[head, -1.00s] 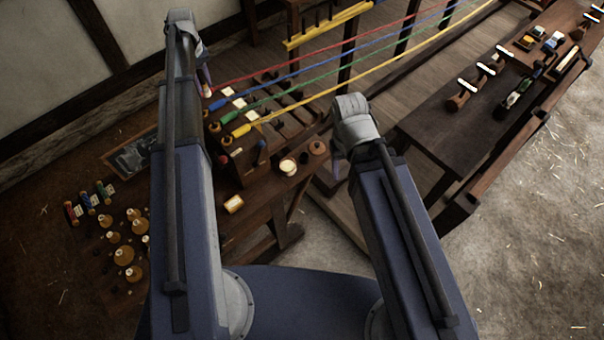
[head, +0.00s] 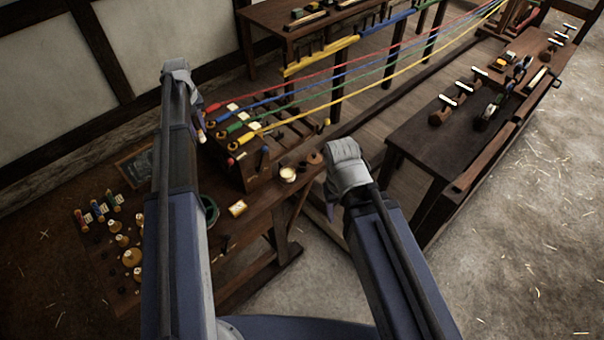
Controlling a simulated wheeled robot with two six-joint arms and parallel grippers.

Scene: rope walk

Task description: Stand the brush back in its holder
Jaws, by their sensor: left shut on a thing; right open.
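My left gripper (head: 199,122) is at the upper left, beside the wooden rope stand. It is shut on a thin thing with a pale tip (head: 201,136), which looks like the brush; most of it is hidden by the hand. My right gripper (head: 330,200) is open and empty, above the floor just right of the bench. I cannot make out the brush's holder for certain. A green round rim (head: 210,208) shows on the bench, partly hidden behind my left arm.
Coloured ropes (head: 350,101) stretch to the upper right. A second table (head: 435,140) stands at right.

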